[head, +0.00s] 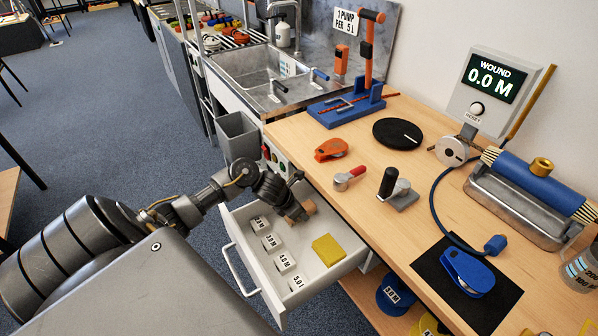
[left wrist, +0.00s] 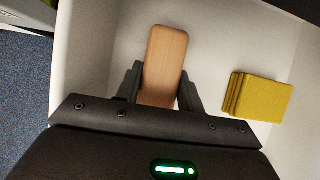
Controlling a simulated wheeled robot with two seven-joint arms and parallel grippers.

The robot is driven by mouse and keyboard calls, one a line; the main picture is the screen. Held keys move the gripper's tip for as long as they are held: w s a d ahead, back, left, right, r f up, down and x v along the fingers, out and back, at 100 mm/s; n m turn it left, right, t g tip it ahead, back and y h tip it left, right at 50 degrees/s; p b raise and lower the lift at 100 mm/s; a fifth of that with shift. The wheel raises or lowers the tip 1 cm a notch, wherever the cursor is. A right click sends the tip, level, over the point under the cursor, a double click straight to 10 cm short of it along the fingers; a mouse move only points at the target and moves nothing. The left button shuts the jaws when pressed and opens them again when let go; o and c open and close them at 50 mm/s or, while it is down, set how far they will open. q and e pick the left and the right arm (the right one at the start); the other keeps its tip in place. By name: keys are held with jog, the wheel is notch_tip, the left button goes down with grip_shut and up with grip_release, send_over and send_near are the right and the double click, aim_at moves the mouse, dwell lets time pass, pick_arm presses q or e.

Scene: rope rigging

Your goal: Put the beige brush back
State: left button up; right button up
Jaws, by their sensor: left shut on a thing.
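The beige brush shows as a light wooden block (left wrist: 165,62) in the left wrist view, between the two fingers of my left gripper (left wrist: 160,85). The gripper is shut on it, inside the open drawer. In the head view my left gripper (head: 300,212) reaches down into the back part of the drawer (head: 312,281), and only a small part of the brush (head: 309,207) shows beside the fingers. I cannot tell whether the brush touches the drawer floor. Any bristles are hidden. My right gripper is not in view.
A yellow folded cloth or sponge (head: 328,249) lies in the drawer to the right of the brush. Several labelled blocks (head: 272,242) line the drawer's left side. The wooden worktop (head: 400,215) above holds an orange tool (head: 331,150) and a red-handled valve (head: 349,178).

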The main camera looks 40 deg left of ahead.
pick_arm(q)
jog(key=shift+f, duration=0.2)
jog(key=shift+a+f, duration=0.1)
jog(key=shift+f, duration=0.05)
jog(key=o, duration=1)
jog(key=shift+c, duration=0.2)
jog(key=p+v, duration=0.2)
jog(key=v, duration=1)
jog(key=shift+r, duration=0.3)
jog(key=shift+w+r, duration=0.1)
jog(key=shift+r, duration=0.05)
